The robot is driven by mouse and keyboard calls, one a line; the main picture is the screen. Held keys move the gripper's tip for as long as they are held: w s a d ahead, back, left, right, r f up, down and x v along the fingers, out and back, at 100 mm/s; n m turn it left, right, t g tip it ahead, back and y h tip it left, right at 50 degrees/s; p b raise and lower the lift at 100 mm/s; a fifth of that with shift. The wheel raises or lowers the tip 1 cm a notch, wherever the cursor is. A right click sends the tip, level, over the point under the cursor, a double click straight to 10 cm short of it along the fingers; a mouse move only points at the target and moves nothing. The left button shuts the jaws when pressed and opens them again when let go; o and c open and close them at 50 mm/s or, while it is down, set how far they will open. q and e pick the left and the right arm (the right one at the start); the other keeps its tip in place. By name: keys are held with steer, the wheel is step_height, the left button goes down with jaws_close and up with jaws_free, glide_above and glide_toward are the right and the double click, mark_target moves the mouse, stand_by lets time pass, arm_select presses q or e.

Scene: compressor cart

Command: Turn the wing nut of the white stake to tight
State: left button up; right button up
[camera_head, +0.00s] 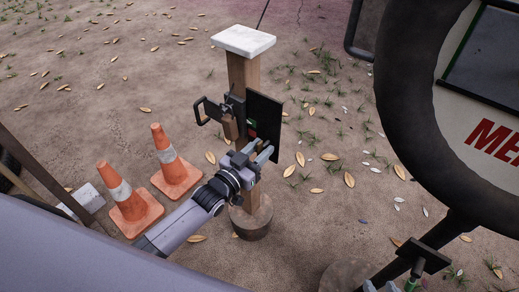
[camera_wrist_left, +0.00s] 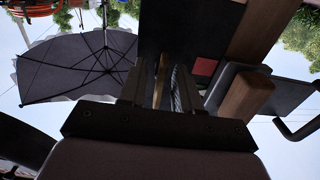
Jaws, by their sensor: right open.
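The white stake is a wooden post (camera_head: 236,75) with a white cap (camera_head: 243,40), standing upright on a round base (camera_head: 252,218). A black panel (camera_head: 265,115) and a bracket with a black handle (camera_head: 205,111) are on it. My left gripper (camera_head: 262,151) is open at the panel's lower edge, in front of the post. In the left wrist view its fingers (camera_wrist_left: 160,88) stand apart, with a narrow wood-coloured strip showing between them. A red patch (camera_wrist_left: 204,67) shows beside them. I cannot make out the wing nut. My right gripper (camera_head: 382,287) is open at the bottom edge.
Two orange cones (camera_head: 176,173) stand left of the stake. A black bracket (camera_head: 425,257) is near my right gripper. A dark umbrella (camera_wrist_left: 75,68) shows in the left wrist view.

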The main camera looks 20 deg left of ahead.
arm_select(q)
steer(key=p+v, duration=0.1)
steer(key=v, duration=0.6)
steer(key=shift+s, duration=0.1)
stand_by(0.5)
steer(key=s+a+r+n+g+y+p, duration=0.1)
steer(key=s+g+y+p, duration=0.3)
steer(key=s+p, duration=0.6)
steer(key=s+a+g, duration=0.1)
steer(key=s+g, duration=0.1)
steer(key=s, duration=0.6)
steer(key=shift+a+r+n+g, duration=0.2)
steer(key=shift+n+g, duration=0.1)
steer(key=shift+n, duration=0.1)
stand_by(0.7)
